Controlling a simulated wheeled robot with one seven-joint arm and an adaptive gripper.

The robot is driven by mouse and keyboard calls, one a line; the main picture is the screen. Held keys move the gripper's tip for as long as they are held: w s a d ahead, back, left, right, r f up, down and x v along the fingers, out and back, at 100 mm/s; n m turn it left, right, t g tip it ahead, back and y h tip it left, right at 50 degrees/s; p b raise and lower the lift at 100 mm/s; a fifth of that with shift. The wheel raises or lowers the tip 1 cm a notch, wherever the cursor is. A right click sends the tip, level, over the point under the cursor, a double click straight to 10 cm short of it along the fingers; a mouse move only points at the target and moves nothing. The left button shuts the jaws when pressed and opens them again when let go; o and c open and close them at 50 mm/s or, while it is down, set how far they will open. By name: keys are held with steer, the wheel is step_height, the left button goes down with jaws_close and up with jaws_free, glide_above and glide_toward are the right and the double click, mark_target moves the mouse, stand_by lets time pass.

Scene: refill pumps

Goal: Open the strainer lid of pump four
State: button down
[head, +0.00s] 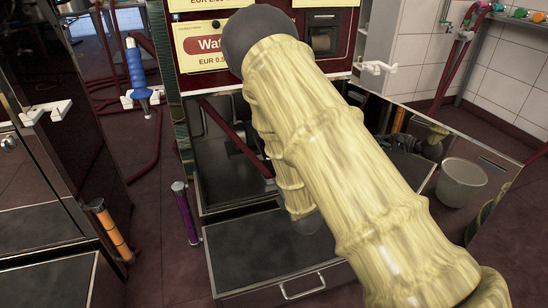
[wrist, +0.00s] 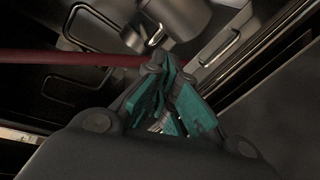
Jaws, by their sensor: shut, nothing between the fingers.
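My gripper (wrist: 168,68) shows in the wrist view with its teal fingers drawn together and nothing between them. The fingertips are close to a dark red hose (wrist: 100,60) and below a grey metal cylinder (wrist: 180,18). I cannot tell whether this cylinder is the strainer or its lid. No label for pump four is readable. In the head view my sleeved arm covers the middle of the pump cabinet (head: 222,150), and my gripper is hidden behind it.
A dark drawer or tray (head: 250,262) with a metal handle (head: 302,287) is low at the front. A white bucket (head: 460,185) stands at right. A blue nozzle (head: 136,66), purple grip (head: 185,212) and orange grip (head: 108,230) are at left. Bar handles (wrist: 218,45) flank the cylinder.

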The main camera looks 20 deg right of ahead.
steer(key=w+r+n+t+b, duration=0.1)
steer(key=w+r+n+b, duration=0.1)
steer(key=w, duration=0.4)
steer(key=w+d+r+n+t+y+b, duration=0.1)
steer(key=w+r+n+b, duration=0.1)
steer(key=w+r+b, duration=0.2)
steer(key=shift+w+r+b, duration=0.35)
steer(key=shift+w+b, duration=0.8)
steer(key=shift+w, duration=0.5)
steer(key=shift+r+p, duration=0.45)
steer(key=shift+p, duration=0.2)
